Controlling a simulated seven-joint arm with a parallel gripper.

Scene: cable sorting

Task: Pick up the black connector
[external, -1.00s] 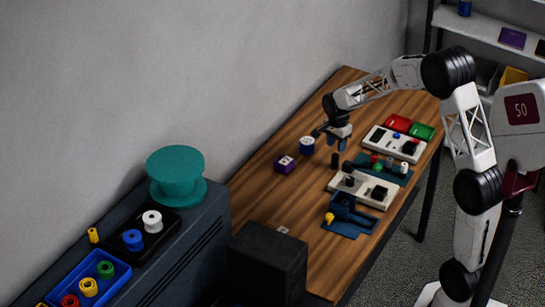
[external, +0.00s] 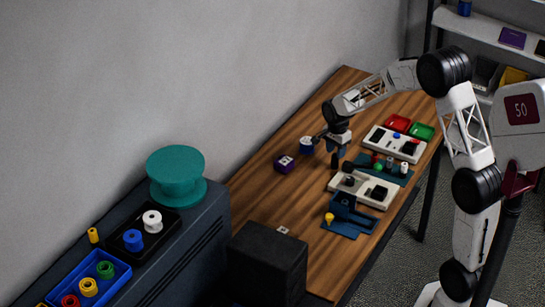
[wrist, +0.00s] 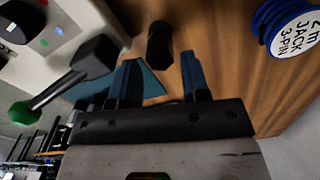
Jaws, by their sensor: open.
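A small black connector (wrist: 160,42) stands on the wooden table in the wrist view, ahead of the gap between my fingers. It also shows in the external view (external: 334,161), just below my fingertips. My gripper (wrist: 160,76) is open with its two blue fingers apart and nothing between them. In the external view my gripper (external: 337,150) points down over the table, close above the connector. Any contact between fingers and connector cannot be made out.
A blue spool (wrist: 290,22) labelled "2m JACK 3-PIN" is at right in the wrist view. A black block with a green-tipped rod (wrist: 97,56) lies at left near a teal mat (wrist: 150,84). A purple box (external: 284,164) and a pale panel (external: 376,204) stand nearby.

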